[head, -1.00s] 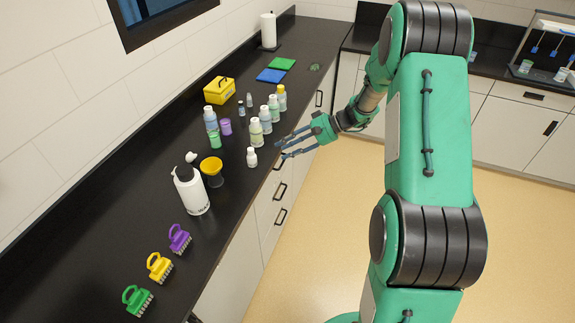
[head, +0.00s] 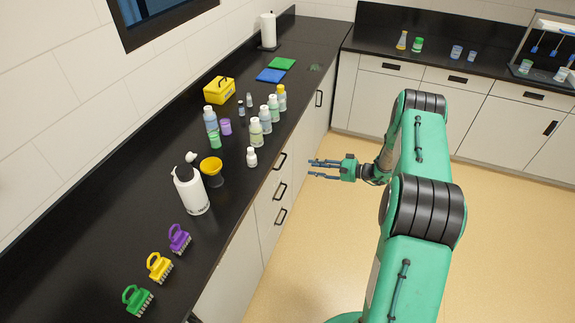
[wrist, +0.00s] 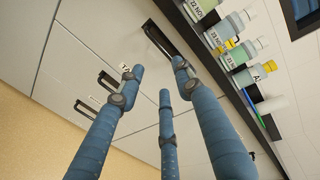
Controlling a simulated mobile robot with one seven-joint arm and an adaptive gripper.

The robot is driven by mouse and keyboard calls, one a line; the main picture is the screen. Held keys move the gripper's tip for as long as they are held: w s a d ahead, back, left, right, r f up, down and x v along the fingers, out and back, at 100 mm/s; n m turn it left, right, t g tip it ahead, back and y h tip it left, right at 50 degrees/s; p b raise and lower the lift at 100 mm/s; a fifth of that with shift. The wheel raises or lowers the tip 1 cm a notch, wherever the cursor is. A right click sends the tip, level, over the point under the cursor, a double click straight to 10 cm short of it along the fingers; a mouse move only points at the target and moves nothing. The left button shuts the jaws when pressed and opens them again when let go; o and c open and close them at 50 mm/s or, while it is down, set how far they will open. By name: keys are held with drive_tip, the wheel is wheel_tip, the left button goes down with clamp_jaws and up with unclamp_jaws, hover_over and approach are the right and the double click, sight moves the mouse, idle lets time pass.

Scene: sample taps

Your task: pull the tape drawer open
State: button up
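A stack of three pale drawers under the left counter shows closed fronts in the head view, with a dark top handle (head: 280,161), middle handle (head: 280,191) and bottom handle (head: 281,216). In the wrist view a partly hidden label starting "TA" (wrist: 126,69) sits just above the middle handle (wrist: 108,82), so this looks like the tape drawer. The top handle (wrist: 160,39) and bottom handle (wrist: 85,110) also show there. My gripper (head: 325,169) is open and empty, in free air to the right of the drawers, apart from all handles. Its fingers (wrist: 155,85) point at the fronts.
Bottles (head: 265,119) stand near the counter's front edge above the drawers. The floor (head: 310,240) before the drawers is clear.

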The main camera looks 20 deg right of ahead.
idle(0.4)
drive_tip(key=x, duration=1.4)
drive_tip(key=shift+b, duration=0.45)
drive_tip(key=shift+s, duration=0.1)
clamp_jaws()
